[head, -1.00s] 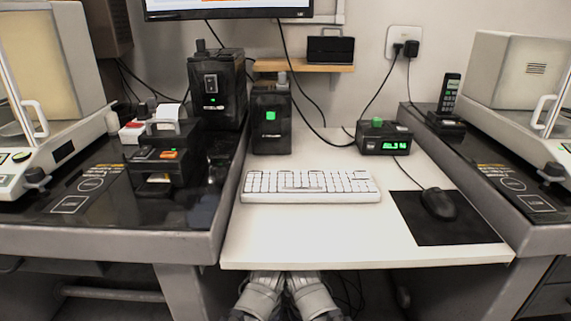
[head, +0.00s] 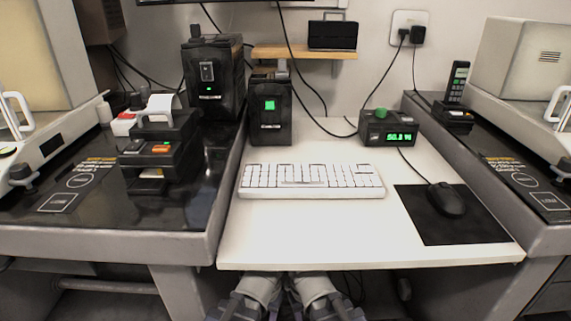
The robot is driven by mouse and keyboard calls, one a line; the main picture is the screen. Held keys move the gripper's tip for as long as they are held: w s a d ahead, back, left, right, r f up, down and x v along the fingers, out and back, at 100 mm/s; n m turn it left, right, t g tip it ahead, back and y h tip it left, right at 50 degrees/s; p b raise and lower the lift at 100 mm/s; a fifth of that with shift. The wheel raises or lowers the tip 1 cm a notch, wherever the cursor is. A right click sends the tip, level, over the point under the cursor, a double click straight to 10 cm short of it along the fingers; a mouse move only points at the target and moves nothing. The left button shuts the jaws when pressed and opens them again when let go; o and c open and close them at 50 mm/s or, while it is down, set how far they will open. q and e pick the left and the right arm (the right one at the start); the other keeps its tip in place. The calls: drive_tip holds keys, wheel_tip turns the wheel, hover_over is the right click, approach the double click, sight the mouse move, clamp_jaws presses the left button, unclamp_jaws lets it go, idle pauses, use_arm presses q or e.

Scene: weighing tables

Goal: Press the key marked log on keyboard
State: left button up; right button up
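The white keyboard (head: 311,181) lies flat on the white desk (head: 330,238), in the middle of the head view. Its keys show as pale blocks with dark gaps, and the markings are too small to read, so I cannot tell which key is log. Nothing covers the keyboard. Parts of my two arms show at the bottom edge, below and in front of the desk's front edge, well apart from the keyboard. No gripper fingertips can be made out there.
A black mouse (head: 446,199) rests on a dark mat (head: 417,226) right of the keyboard. A green-lit display box (head: 389,128) and a black device (head: 270,112) stand behind it. A label printer (head: 160,140) stands left. The desk front is clear.

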use_arm(q)
clamp_jaws()
idle(1.4)
